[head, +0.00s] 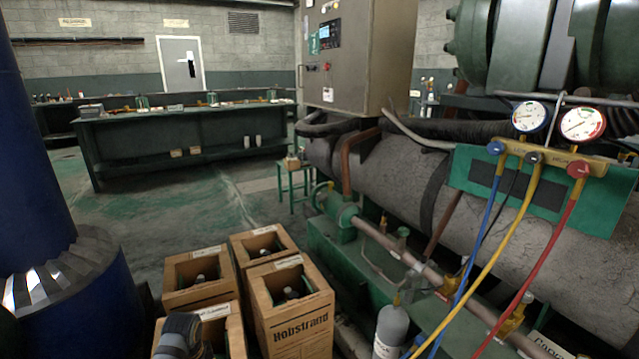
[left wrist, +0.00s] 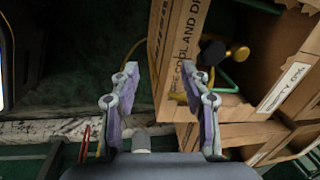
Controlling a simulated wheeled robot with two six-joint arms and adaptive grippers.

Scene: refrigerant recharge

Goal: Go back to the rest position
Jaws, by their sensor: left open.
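My left gripper (left wrist: 160,72) is open in the left wrist view, with its two fingers apart and nothing held between them. A cardboard box with printed lettering (left wrist: 182,48) is behind the fingers, partly covered by the right one. I cannot tell whether the fingers touch it. Neither gripper's fingers can be made out in the head view. A manifold with two gauges (head: 545,150) hangs at the right in the head view, with blue, yellow and red hoses running down from it. A grey cylinder (head: 391,328) stands at the bottom, right of the middle.
Several open cardboard boxes with bottles stand at the bottom, including the Hobstrand box (head: 300,325). A large grey pipe-like vessel (head: 400,180) and a control cabinet (head: 345,60) fill the right side. A long workbench (head: 185,130) is at the back. Open floor (head: 150,215) lies between.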

